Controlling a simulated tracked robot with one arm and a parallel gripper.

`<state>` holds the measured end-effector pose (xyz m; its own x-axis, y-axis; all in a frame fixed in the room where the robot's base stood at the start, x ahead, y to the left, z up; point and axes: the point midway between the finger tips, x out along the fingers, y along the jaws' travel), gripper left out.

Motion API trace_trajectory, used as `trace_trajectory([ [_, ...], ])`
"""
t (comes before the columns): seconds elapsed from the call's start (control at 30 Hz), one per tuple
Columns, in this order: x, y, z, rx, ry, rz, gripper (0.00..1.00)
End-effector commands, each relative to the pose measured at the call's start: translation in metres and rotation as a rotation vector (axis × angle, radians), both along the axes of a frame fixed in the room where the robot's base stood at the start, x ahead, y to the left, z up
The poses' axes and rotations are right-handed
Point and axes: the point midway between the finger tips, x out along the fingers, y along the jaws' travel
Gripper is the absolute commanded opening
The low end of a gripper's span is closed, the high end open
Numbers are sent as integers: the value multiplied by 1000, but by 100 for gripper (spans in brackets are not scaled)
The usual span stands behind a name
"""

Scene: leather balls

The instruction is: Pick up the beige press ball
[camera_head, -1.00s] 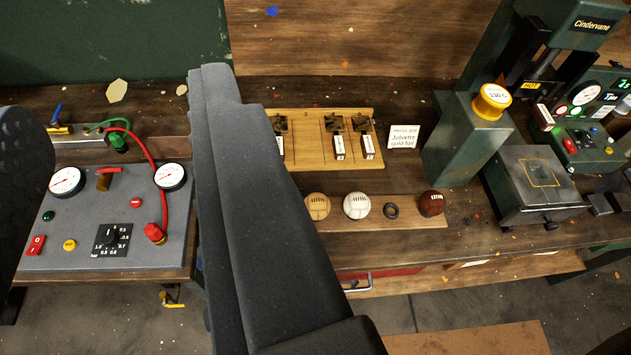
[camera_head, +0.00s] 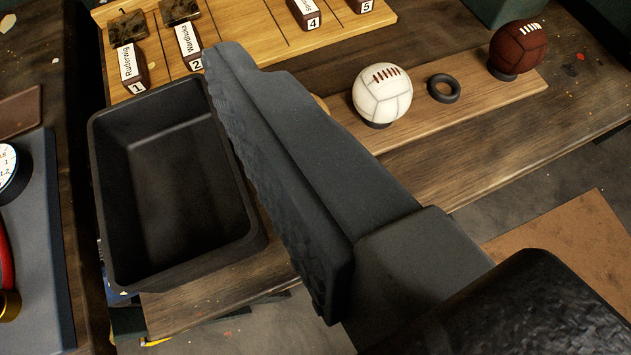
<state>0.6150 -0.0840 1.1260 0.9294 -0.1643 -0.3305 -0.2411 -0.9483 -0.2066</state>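The beige ball (camera_head: 319,103) is almost wholly hidden behind my gripper's finger; only a thin tan sliver shows at the finger's right edge, left of the white ball. My gripper (camera_head: 290,140) shows one dark finger across the middle of the view, its ridged pad facing left with nothing against it. The other finger is out of view. I cannot tell whether the finger touches the beige ball.
A white ball (camera_head: 382,95) and a brown ball (camera_head: 518,48) sit on a wooden strip (camera_head: 470,115), with an empty black ring (camera_head: 443,88) between them. An empty black tray (camera_head: 175,190) stands left of the finger. A label board (camera_head: 255,35) lies behind.

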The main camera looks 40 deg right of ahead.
Motion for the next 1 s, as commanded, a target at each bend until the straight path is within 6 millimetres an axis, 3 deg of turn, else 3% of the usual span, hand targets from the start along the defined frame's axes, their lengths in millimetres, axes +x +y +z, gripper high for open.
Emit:
trace_trajectory([
  [0.03, 1, -16, -51, 11, 24, -46, 82],
  [0.1, -3, -34, -93, 15, 36, -102, 82],
  [0.2, -10, -55, -136, 11, 46, -167, 82],
  [0.3, -16, -68, -159, 6, 52, -203, 82],
  [0.57, -9, -78, -170, 3, 49, -223, 82],
  [1.0, 41, -98, -194, 4, 53, -220, 82],
])
